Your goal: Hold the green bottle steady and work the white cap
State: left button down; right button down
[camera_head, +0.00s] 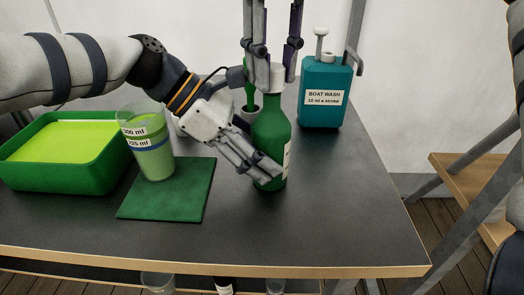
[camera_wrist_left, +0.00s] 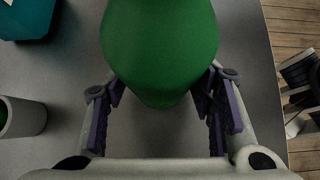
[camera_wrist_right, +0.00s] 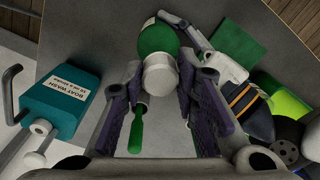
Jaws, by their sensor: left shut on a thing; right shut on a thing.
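The green bottle (camera_head: 270,137) stands upright on the dark table, and it also shows in the left wrist view (camera_wrist_left: 160,45). My left gripper (camera_head: 264,168) is shut on the bottle's lower body, with a finger on each side in the left wrist view. The white cap (camera_head: 277,76) is on top of the bottle. My right gripper (camera_head: 274,72) comes down from above and is shut on the cap. In the right wrist view the cap (camera_wrist_right: 160,76) sits between its fingers, in line with the bottle. The bottle's label is mostly turned away.
A teal boat wash bottle (camera_head: 325,96) with a pump stands behind right. A green-handled tool in a cup (camera_head: 247,112) is close behind the bottle. A measuring cup (camera_head: 150,160) stands on a green mat (camera_head: 185,200), beside a green tub (camera_head: 95,180). The table's front right is clear.

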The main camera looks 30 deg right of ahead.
jog(key=shift+f, duration=0.35)
dwell(0.3)
jog(key=shift+f, duration=1.3)
jog(key=c, duration=1.4)
grip_release()
jog(key=shift+a, duration=0.15)
grip_shut()
grip_release()
jog(key=shift+r, duration=0.1)
grip_shut()
jog(key=shift+o, duration=1.1)
grip_release()
